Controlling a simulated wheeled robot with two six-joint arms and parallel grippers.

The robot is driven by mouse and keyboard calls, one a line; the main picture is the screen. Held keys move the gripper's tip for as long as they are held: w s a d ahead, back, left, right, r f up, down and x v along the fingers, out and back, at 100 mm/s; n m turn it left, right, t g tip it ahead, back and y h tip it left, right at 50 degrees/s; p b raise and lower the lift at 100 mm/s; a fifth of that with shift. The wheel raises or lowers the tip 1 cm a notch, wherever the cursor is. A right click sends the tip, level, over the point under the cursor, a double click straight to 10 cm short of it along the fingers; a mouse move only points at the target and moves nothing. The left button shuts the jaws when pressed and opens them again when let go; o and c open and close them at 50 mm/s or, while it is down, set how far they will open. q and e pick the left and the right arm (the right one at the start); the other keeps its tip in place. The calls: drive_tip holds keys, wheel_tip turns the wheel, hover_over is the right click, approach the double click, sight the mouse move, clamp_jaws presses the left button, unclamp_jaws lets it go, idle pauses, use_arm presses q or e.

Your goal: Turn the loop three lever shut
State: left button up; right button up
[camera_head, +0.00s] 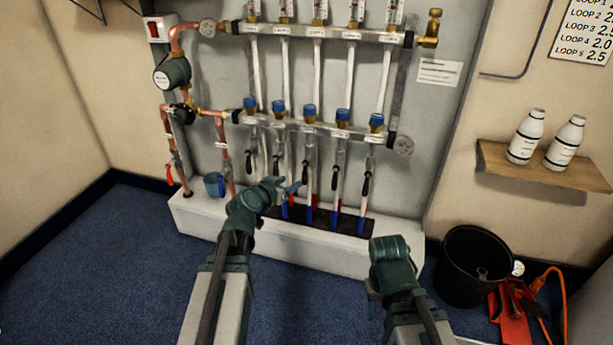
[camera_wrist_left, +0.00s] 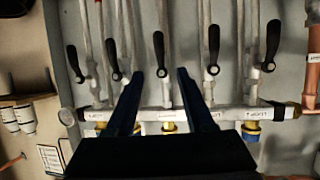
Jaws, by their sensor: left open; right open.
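The manifold's lower bar (camera_head: 290,123) carries a row of black levers on the pipes below it. The loop three lever (camera_head: 306,174) is the middle one and lies roughly along its pipe. In the left wrist view, which appears upside down, this lever (camera_wrist_left: 159,50) lines up with the gap between the fingertips. My left gripper (camera_head: 292,188) is in front of the lower pipes, close to the middle lever. Its two fingers are apart in the left wrist view (camera_wrist_left: 160,76); contact cannot be told. My right gripper (camera_head: 374,288) is low at the right, empty and away from the manifold.
Neighbouring black levers stand close on both sides, such as the loop two (camera_head: 277,165) and loop four (camera_head: 335,181) levers. A white plinth (camera_head: 340,255) juts out below. A black bucket (camera_head: 473,262) and a wooden shelf with bottles (camera_head: 540,170) are at the right.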

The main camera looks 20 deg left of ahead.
sight(303, 175)
use_arm(q)
drive_tip(key=b+x, duration=0.4)
drive_tip(key=x, duration=0.8)
drive_tip(key=shift+f, duration=0.1)
drive_tip(key=shift+s, duration=0.1)
clamp_jaws()
idle(0.9)
